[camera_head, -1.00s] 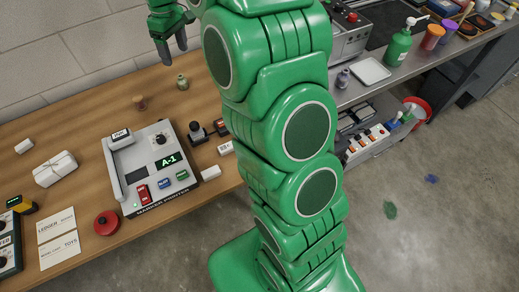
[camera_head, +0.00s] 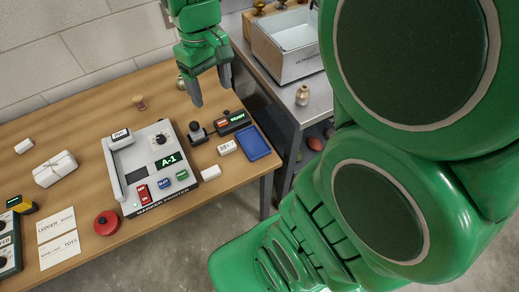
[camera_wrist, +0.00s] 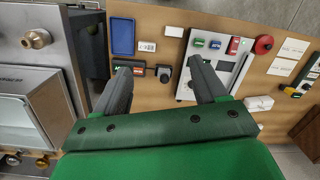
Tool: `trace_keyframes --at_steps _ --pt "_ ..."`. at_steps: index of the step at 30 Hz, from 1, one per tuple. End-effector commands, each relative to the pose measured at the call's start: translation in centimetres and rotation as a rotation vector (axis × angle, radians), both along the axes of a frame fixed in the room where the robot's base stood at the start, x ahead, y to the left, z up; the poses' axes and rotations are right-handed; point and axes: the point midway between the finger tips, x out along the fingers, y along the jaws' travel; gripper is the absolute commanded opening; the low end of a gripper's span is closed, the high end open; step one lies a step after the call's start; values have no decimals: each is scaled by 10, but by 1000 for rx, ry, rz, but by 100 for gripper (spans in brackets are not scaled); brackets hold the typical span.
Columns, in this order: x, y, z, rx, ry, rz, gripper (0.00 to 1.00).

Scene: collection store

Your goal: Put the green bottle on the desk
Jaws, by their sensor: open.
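The wooden desk (camera_head: 90,110) fills the left of the head view; it also shows in the wrist view (camera_wrist: 262,80). No other green bottle shows now; my arm covers much of the right side. My gripper (camera_head: 210,88) is open and empty above the far right part of the desk, fingers pointing down. In the wrist view, its spread fingers (camera_wrist: 160,68) have nothing between them but desk items below.
The marker printer (camera_head: 155,165) stands mid-desk, with a black joystick-like device (camera_head: 196,130) and blue tray (camera_head: 252,143) to its right. The desk's front left holds cards and a red button (camera_head: 106,222).

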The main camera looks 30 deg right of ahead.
Motion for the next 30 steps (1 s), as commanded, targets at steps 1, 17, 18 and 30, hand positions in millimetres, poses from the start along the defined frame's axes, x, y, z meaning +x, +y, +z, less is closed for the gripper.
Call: trace_keyframes --at_steps 1,17,18,30 --pt "-15 -2 1 -5 2 -20 72" --pt "-148 -16 -15 -56 30 -251 72" --pt "-156 -17 -17 -60 32 -264 72" --pt "-181 -18 -25 -65 41 -313 72"
